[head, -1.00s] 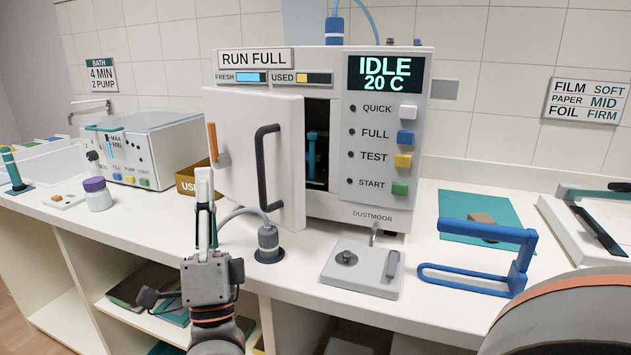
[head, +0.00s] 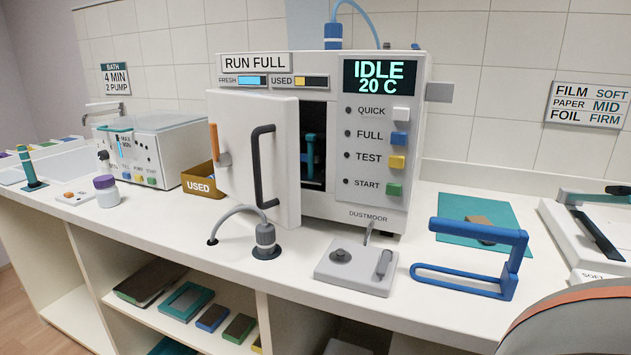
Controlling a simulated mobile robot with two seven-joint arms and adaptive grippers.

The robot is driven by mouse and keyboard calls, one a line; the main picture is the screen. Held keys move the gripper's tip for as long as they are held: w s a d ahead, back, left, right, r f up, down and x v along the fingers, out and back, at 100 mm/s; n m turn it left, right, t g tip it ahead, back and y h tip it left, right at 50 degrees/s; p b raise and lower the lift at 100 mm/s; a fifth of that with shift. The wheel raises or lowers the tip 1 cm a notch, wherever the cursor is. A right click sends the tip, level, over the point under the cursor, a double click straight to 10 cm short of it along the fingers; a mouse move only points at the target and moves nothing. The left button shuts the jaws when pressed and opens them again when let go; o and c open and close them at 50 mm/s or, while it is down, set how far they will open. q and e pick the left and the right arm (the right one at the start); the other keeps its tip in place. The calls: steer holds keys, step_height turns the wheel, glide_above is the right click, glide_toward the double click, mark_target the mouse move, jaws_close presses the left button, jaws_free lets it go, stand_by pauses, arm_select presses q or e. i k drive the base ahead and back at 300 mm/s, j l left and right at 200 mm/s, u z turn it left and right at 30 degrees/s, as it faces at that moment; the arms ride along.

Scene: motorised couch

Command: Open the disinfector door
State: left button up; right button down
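The disinfector (head: 375,215) is a white box on the counter, its display reading "IDLE 20 C". Its door (head: 235,150) stands partly open, swung out to the left, and the dark chamber (head: 313,130) shows beside its right edge. A dark vertical handle (head: 259,165) is on the door's front, and an orange lever (head: 215,143) sits at its left side. Something blue stands inside the chamber. Neither of my grippers is in view, and nothing touches the door handle.
A grey hose fitting (head: 265,240) stands on the counter below the door. A "USED" box (head: 200,181), a small grey plate device (head: 357,265) and a blue frame (head: 475,255) are nearby. The bath machine (head: 150,150) is at left. Shelves below hold several flat cases.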

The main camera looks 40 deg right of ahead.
mark_target(259, 131)
steer(key=z, duration=0.4)
steer(key=j+z, duration=0.15)
steer(key=z, duration=0.6)
steer(key=j, duration=0.4)
steer(key=k+u, duration=0.05)
